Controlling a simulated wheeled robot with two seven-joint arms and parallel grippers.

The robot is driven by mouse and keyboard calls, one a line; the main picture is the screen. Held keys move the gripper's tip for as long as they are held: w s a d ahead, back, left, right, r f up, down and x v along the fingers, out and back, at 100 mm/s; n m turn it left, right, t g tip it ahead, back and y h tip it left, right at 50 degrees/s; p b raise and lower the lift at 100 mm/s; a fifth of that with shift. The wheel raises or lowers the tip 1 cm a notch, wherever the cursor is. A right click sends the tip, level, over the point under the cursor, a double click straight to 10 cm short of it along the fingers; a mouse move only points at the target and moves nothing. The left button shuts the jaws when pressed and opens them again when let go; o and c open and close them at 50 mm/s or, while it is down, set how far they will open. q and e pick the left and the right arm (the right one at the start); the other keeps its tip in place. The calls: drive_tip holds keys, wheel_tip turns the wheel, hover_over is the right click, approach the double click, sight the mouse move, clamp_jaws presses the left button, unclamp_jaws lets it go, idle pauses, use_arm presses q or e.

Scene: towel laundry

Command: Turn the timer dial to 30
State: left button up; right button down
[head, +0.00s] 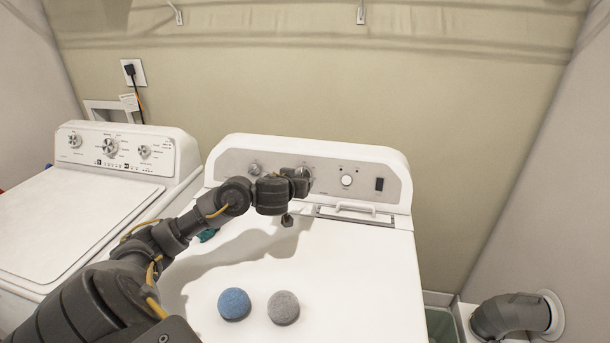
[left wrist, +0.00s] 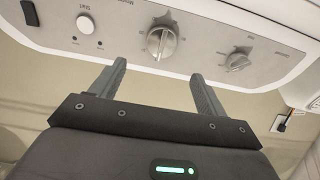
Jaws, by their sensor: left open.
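The dryer's control panel (head: 325,178) carries two dials. The larger middle dial (left wrist: 160,42) is round and silver with a raised grip bar and marks around it; I cannot read which number it points to. A smaller dial (left wrist: 238,60) also shows in the head view (head: 254,169), left of my gripper. My left gripper (left wrist: 158,70) is open, its fingers pointing at the panel on either side of the middle dial. The fingertips look short of it, and no grip shows. In the head view my left gripper (head: 303,182) mostly hides this dial. My right gripper is not in view.
A white start button (head: 347,180) and black switch (head: 379,184) sit right of the dial. A blue ball (head: 234,304) and grey ball (head: 283,308) lie on the dryer top. A washer (head: 75,215) stands at left, a grey duct (head: 510,317) at right.

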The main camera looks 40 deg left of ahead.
sight(301, 175)
use_arm(q)
drive_tip(key=b+x, duration=0.3)
drive_tip(key=x, duration=0.5)
drive_tip(key=shift+w+a+f+b, duration=0.2)
drive_tip(key=shift+a+f+b, duration=0.05)
drive_tip(key=shift+f+b, duration=0.05)
drive_tip(key=shift+w+a+f, duration=0.2)
drive_tip(key=shift+w+a, duration=0.15)
drive_tip(key=shift+w, duration=0.25)
drive_tip(key=c, duration=0.9)
drive_tip(key=shift+c, duration=0.2)
